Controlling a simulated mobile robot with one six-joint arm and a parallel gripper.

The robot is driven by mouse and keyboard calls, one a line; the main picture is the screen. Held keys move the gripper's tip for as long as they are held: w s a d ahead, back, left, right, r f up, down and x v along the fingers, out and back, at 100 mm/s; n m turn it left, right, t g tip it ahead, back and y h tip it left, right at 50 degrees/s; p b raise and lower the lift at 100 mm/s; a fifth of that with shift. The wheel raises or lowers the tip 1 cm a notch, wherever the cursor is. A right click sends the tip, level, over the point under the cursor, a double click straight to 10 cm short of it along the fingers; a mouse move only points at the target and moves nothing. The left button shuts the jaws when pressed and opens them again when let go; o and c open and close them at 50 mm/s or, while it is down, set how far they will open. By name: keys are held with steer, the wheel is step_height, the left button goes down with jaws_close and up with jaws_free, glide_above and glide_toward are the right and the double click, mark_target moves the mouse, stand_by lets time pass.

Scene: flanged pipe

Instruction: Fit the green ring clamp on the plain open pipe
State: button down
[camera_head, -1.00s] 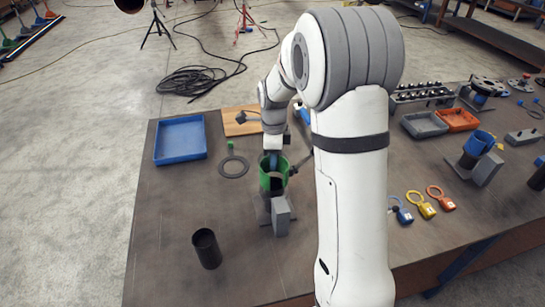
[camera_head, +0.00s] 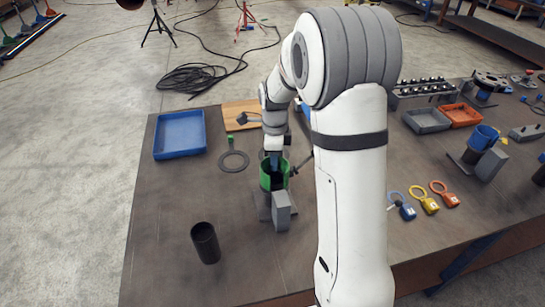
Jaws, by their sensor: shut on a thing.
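The green ring clamp (camera_head: 265,178) is at the middle of the table, above a stand with a grey block (camera_head: 281,211). My gripper (camera_head: 277,160) reaches down from above and is shut on the clamp's far rim, though its fingertips are small and partly hidden. A dark interior shows inside the ring. The clamp appears to be around or right over the top of the pipe on this stand, and I cannot tell how far down it sits. Another dark open pipe piece (camera_head: 206,244) stands upright by itself at the front left.
A blue tray (camera_head: 181,136), a wooden board (camera_head: 240,112) and a flat dark ring (camera_head: 233,162) lie behind left. Right of my arm are coloured padlock-like tags (camera_head: 425,202), a blue-collared pipe stand (camera_head: 482,140) and grey and orange bins (camera_head: 460,114). The left front is mostly clear.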

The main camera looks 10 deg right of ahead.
stand_by(0.4)
steer(key=c, duration=1)
jaws_free()
steer(key=shift+o, duration=0.2)
steer(key=shift+f, duration=0.1)
step_height(320, 180, up, 8)
steer(key=shift+f+b, duration=0.25)
steer(key=shift+b, duration=0.2)
step_height(320, 180, up, 10)
steer(key=p, duration=0.6)
steer(key=shift+f+p, duration=0.25)
steer(key=shift+p, duration=0.1)
